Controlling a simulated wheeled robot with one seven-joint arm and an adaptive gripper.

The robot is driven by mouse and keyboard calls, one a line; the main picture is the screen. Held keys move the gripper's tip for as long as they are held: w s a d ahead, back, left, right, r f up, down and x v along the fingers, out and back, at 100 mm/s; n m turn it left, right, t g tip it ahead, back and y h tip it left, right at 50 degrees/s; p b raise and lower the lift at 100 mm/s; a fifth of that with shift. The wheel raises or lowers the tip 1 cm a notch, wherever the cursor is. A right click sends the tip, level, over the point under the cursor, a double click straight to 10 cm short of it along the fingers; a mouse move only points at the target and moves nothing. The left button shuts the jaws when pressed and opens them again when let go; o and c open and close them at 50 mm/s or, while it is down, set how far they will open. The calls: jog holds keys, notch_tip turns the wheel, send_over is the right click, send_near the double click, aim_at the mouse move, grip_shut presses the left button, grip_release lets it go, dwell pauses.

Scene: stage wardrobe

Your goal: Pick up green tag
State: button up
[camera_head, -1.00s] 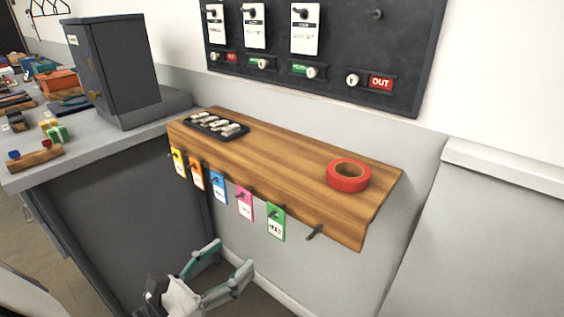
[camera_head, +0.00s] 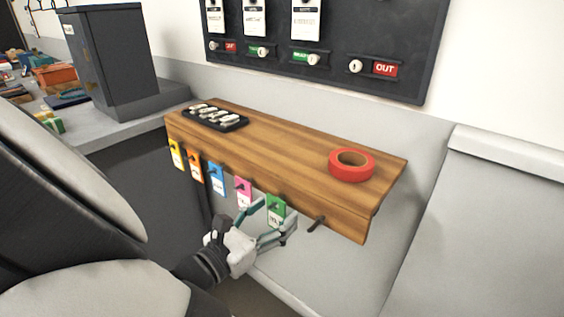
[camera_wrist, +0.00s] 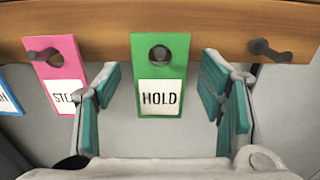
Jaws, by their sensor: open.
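The green tag (camera_wrist: 174,50) hangs from a peg on the front edge of the wooden shelf and reads "HOLD" in the wrist view. It also shows in the head view (camera_head: 276,205), where its lower part is close to my gripper. My gripper (camera_wrist: 162,95) is open, with one finger on each side of the green tag in the wrist view. No contact with the tag shows. In the head view my gripper (camera_head: 270,221) is just below the shelf edge at the green tag.
A pink tag (camera_wrist: 62,62) hangs just left of the green one, near my left finger. An empty peg (camera_wrist: 268,50) is at right. Blue, orange and yellow tags hang further left. The wooden shelf (camera_head: 275,150) holds red tape (camera_head: 352,177) and a black tray (camera_head: 190,124).

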jog(key=c, duration=0.8)
jog(key=shift+c, duration=0.2)
jog(key=shift+w+r+p, duration=0.1)
jog(key=shift+r+p, duration=0.25)
jog(key=shift+p, duration=0.25)
